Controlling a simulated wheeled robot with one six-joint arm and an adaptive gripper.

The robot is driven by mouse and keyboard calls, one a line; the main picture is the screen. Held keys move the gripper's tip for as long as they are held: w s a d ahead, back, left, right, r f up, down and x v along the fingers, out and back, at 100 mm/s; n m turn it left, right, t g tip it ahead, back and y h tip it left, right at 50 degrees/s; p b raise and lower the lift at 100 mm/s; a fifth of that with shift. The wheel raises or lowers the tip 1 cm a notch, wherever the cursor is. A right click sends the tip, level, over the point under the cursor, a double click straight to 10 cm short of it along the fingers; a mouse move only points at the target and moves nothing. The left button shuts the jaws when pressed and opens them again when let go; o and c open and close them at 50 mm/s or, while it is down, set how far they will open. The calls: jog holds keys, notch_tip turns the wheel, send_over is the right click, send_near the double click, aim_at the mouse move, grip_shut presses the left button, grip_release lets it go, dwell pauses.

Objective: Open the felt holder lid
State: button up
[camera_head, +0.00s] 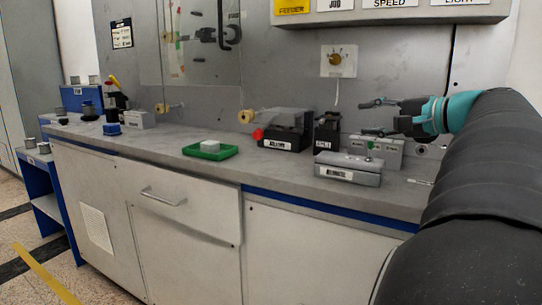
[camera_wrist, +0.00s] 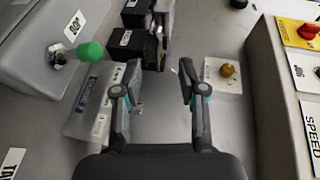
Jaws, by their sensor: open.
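My gripper (camera_head: 368,117) is open and empty, held above the back of the counter on the right in the head view. In the wrist view its two fingers (camera_wrist: 159,66) stand apart with nothing between them. A narrow black box (camera_head: 327,133) with a small white label stands to its left. A wider black box (camera_head: 282,137) with a grey top and a white label stands further left. The labels are too small to read surely, so I cannot tell which is the felt holder or how its lid stands. Black labelled boxes also show at the wrist view's top (camera_wrist: 125,42).
A long grey labelled box (camera_head: 348,170) stands in front, with another grey box (camera_head: 385,150) behind it. A green tray (camera_head: 228,153) with a pale block lies left on the counter (camera_head: 200,170). The wall knob panel (camera_head: 338,61) and overhead control box (camera_head: 390,14) are close by.

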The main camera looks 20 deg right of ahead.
jog(key=shift+n+g+y, duration=0.3)
jog(key=shift+y, duration=0.1)
jog(key=w+a, duration=0.1)
jog(key=a, duration=0.1)
jog(key=w+a, duration=0.1)
jog(key=a+r, duration=0.1)
jog(key=a, duration=0.1)
jog(key=shift+w+a, duration=0.35)
jog(key=shift+w, duration=0.05)
jog(key=shift+g, duration=0.5)
jog(key=a, duration=0.1)
jog(key=a+f, duration=0.1)
jog(key=a, duration=0.2)
jog(key=shift+w+f, duration=0.15)
jog(key=shift+w, duration=0.25)
jog(key=a+f+n+g, duration=0.1)
jog(key=a+f, duration=0.2)
jog(key=a, duration=0.3)
jog(key=s+a+f+n+g+p, duration=0.1)
jog(key=a+f+n+g, duration=0.1)
jog(key=a, duration=0.3)
jog(key=shift+a+f, duration=0.4)
jog(key=shift+f, duration=0.05)
jog(key=shift+s, duration=0.1)
